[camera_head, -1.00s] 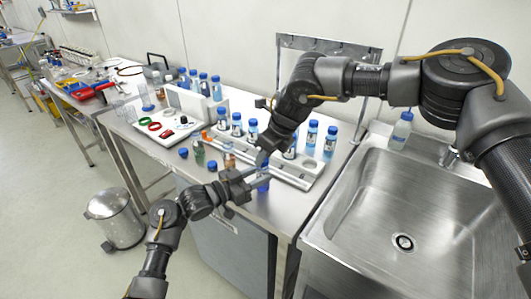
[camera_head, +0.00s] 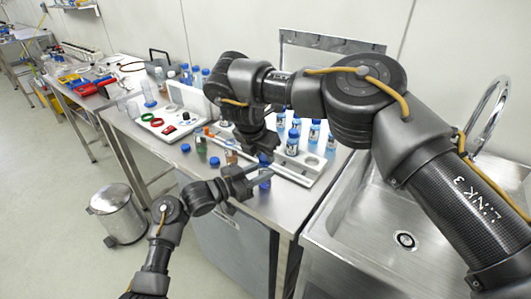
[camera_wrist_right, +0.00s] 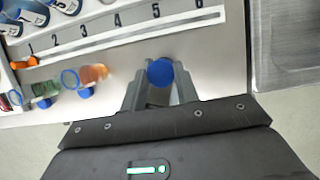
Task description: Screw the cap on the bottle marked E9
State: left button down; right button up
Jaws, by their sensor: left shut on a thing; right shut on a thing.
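My left gripper (camera_head: 256,180) reaches in from the left at the front edge of the bench and is shut on a small blue bottle (camera_head: 264,184). Its label cannot be read, so I cannot confirm E9. My right gripper (camera_head: 265,162) points down directly above that bottle. In the right wrist view a round blue cap (camera_wrist_right: 160,72) sits between the fingers of my right gripper (camera_wrist_right: 160,84), which is shut on it. The cap hides the bottle's mouth from above, so I cannot tell whether the cap touches the threads.
A steel sink (camera_head: 365,210) is at right.

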jog(key=shift+r+m, duration=0.1)
jog(key=shift+m, duration=0.6)
jog(key=o, duration=0.9)
jog(key=shift+r, duration=2.25)
jog(key=shift+c, duration=0.2)
